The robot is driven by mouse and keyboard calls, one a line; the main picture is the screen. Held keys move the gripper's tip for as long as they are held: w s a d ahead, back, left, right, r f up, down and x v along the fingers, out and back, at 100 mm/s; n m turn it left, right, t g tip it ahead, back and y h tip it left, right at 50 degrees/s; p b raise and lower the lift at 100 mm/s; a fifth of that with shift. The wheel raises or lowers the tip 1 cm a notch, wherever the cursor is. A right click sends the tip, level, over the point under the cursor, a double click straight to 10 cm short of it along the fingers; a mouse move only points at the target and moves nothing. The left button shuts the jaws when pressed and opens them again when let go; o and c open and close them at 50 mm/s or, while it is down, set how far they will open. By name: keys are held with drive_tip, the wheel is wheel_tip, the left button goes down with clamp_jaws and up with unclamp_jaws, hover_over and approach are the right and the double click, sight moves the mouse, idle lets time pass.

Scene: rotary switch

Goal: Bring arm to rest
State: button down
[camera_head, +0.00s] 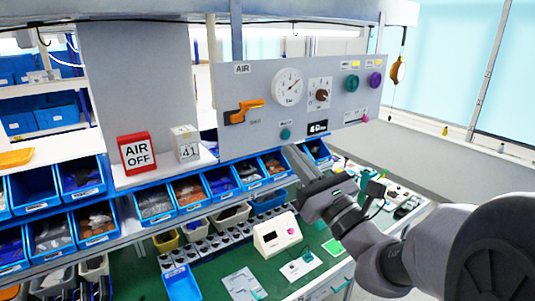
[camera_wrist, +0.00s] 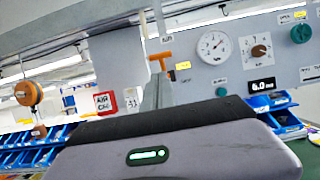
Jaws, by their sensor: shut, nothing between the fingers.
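My arm (camera_head: 375,250) reaches in from the right in the head view, bent over the green bench. My gripper (camera_head: 297,160) points up and left, in front of the lower edge of the grey panel. Its fingers are together and empty, apart from the panel's controls as far as I can see. In the wrist view the gripper body with a green light (camera_wrist: 148,155) fills the bottom, and the fingers (camera_wrist: 157,92) stick up behind it. The grey panel (camera_head: 240,75) carries an orange handle (camera_head: 243,111), a round gauge (camera_head: 289,86) and a brown rotary knob (camera_head: 321,95).
A red AIR OFF sign (camera_head: 136,153) and a white box marked 41 (camera_head: 186,143) stand on the shelf left of the panel. Blue bins (camera_head: 155,200) line the rack below.

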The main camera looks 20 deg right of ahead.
drive_tip(key=s+a+f+n+g+y+b, duration=0.2)
drive_tip(key=s+a+f+n+g+b, duration=0.25)
drive_tip(key=a+f+b, duration=0.35)
drive_tip(key=s+a+f+n+g+y+b, duration=0.2)
drive_tip(key=s+a+f+n+g+b, duration=0.3)
drive_tip(key=f, duration=0.5)
drive_tip(key=s+a+f+n+g+y+b, duration=0.2)
drive_tip(key=s+a+f+n+g+b, duration=0.25)
drive_tip(key=a+f+n, duration=0.35)
drive_tip(key=s+d+f+n+g+h+b, duration=0.1)
drive_tip(key=s+f+n+g+h+b, duration=0.15)
drive_tip(key=f+b, duration=0.45)
drive_tip(key=s+d+f+n+g+h+b, duration=0.1)
drive_tip(key=s+d+f+n+h+b, duration=0.2)
drive_tip(key=f, duration=0.8)
drive_tip(key=s+d+f+n+t+h+b, duration=0.2)
drive_tip(key=d+f+n+h+b, duration=0.2)
drive_tip(key=d+f+b, duration=0.3)
wheel_tip(320, 180, down, 2)
drive_tip(key=shift+s+d+f+n+h, duration=0.1)
drive_tip(key=shift+s+d+n+h, duration=0.3)
drive_tip(key=shift+h, duration=0.35)
